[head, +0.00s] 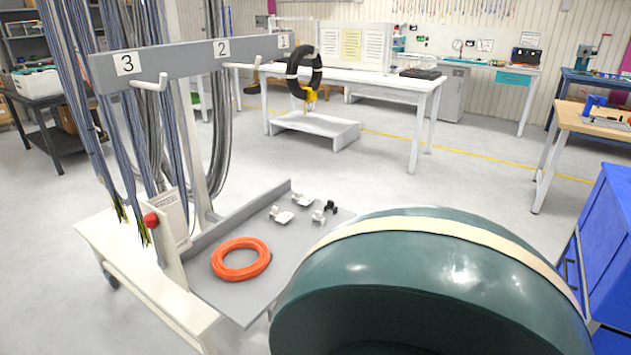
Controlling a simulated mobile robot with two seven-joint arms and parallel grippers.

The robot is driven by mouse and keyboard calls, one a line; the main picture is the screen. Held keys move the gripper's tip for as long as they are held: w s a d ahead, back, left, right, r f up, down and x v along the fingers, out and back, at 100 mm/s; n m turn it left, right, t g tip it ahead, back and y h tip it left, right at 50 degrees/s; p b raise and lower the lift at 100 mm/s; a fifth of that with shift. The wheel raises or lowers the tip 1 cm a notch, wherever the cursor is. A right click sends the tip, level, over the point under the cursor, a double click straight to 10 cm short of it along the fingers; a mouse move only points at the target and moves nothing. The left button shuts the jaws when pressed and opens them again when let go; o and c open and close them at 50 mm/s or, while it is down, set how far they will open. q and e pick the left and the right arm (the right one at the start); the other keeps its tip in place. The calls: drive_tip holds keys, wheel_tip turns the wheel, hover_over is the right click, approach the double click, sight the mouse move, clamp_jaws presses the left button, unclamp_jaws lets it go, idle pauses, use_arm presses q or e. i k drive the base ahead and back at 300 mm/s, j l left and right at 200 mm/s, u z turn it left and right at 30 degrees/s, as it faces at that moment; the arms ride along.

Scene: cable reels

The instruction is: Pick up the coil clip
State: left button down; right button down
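Several small clip-like pieces lie on a grey tray (232,286) in the middle of the head view. One white piece (281,215) is at the left, another white piece (302,199) is further back, and a smaller pale piece (319,217) is at the right beside a black piece (331,206). They are too small to tell which is the coil clip. An orange cable coil (241,259) lies flat on the tray, in front of them and apart from them. Neither of my grippers is in view.
A large dark green rounded body (420,260) with a cream band fills the lower right and overlaps the tray's right side. A numbered rack (190,58) hung with cables stands at left; a black coil (304,71) hangs near its far end. Blue bins (612,240) stand right.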

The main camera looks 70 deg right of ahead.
sight(318, 216)
drive_tip(key=z, duration=2.2)
